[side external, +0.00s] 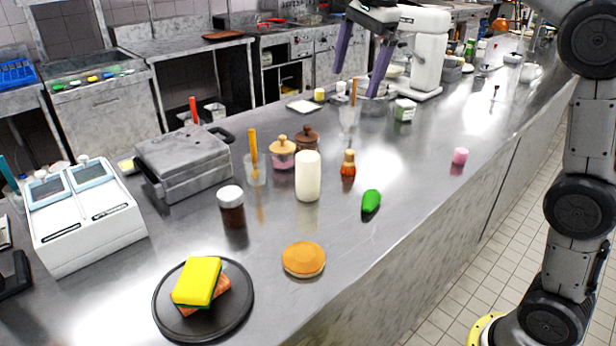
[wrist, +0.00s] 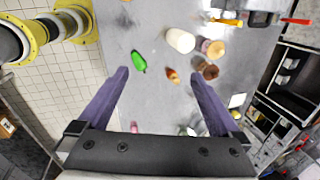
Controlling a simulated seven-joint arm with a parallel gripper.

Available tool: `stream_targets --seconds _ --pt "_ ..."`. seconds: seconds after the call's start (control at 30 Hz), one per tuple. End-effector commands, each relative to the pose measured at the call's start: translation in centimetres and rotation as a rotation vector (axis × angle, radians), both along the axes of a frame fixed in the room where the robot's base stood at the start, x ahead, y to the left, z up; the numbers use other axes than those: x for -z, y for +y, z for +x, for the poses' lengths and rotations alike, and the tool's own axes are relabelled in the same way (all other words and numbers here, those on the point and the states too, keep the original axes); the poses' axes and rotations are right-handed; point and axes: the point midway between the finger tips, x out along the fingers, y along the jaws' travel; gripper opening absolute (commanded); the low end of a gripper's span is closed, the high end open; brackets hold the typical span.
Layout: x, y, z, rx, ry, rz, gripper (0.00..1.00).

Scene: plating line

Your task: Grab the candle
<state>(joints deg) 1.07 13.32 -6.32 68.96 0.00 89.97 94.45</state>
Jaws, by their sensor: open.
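The candle appears to be a plain white upright cylinder (side external: 307,176) standing on the steel counter, between the lidded jars and the green vegetable. In the wrist view the white cylinder (wrist: 181,40) lies above the fingertips, toward the top of the picture. My gripper (side external: 355,84) is open and empty, high above the counter, behind and to the right of the cylinder in the side view. Its two purple fingers (wrist: 158,74) are spread wide in the wrist view, with nothing held between them. Nothing hides the cylinder in either view.
A small sauce bottle (side external: 348,163), two lidded jars (side external: 282,154) (side external: 307,143) and a green vegetable (side external: 371,201) stand near the cylinder. A dark-bodied jar (side external: 232,207), a bun (side external: 304,259) and a small pink cylinder (side external: 459,156) are farther off. The counter's front right is mostly clear.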

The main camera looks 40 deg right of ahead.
Motion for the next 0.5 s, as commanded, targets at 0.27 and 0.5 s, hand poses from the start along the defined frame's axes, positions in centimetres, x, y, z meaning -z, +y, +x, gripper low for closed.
stream_targets --seconds 0.27,0.5 --pt "6.2 -0.6 9.5 0.158 0.107 0.031 1.00" --pt "13.4 -1.1 14.1 0.163 0.191 0.027 1.00"
